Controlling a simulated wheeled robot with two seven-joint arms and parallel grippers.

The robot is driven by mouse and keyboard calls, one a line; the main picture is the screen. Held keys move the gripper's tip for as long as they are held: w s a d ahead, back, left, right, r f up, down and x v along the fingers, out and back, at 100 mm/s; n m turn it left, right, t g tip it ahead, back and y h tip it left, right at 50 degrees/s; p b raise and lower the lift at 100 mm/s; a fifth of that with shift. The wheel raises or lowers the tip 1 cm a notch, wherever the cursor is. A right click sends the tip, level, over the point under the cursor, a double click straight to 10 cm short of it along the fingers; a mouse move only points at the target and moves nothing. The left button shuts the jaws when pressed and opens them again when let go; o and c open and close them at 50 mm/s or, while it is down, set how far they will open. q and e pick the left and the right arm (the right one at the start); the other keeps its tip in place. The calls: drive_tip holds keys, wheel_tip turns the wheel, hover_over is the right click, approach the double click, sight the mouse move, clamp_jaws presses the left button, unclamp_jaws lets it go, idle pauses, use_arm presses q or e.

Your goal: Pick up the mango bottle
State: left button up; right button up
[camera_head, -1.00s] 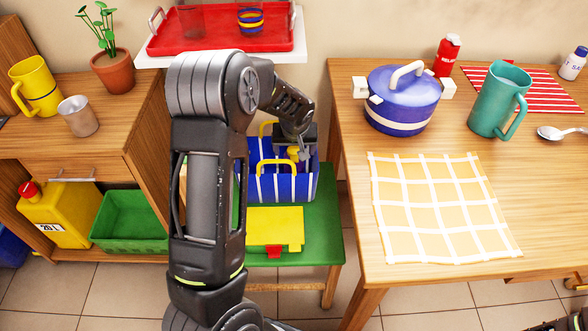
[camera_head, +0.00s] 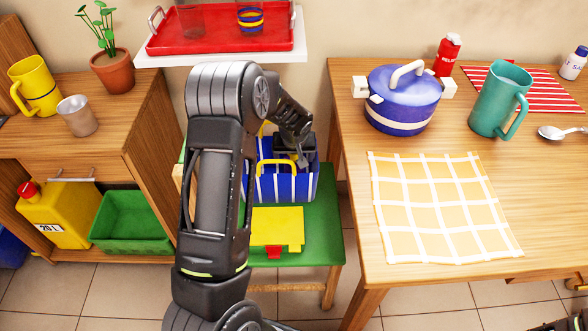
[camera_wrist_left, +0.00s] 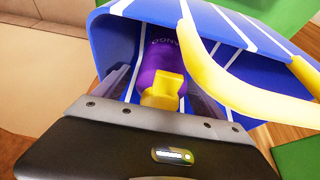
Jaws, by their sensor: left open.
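The mango bottle (camera_wrist_left: 160,60) is purple with a yellow cap (camera_wrist_left: 165,92) and part of a printed name. It is inside the blue bag with white stripes and yellow handles, which shows in the left wrist view (camera_wrist_left: 115,40) and in the head view (camera_head: 287,185). My left gripper (camera_wrist_left: 163,88) is open, its fingers on either side of the bottle's cap end; I cannot tell if they touch it. In the head view my left gripper (camera_head: 298,155) reaches down into the bag and hides the bottle.
The bag stands on a green stool (camera_head: 325,225) beside a yellow box (camera_head: 277,227). A wooden table (camera_head: 350,180) with a blue pot (camera_head: 402,100) is on the right. A shelf with a red tray (camera_head: 222,42) is above. A yellow bag handle (camera_wrist_left: 240,88) passes close to my gripper.

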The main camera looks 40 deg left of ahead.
use_arm(q)
drive_tip(key=c, duration=1.5)
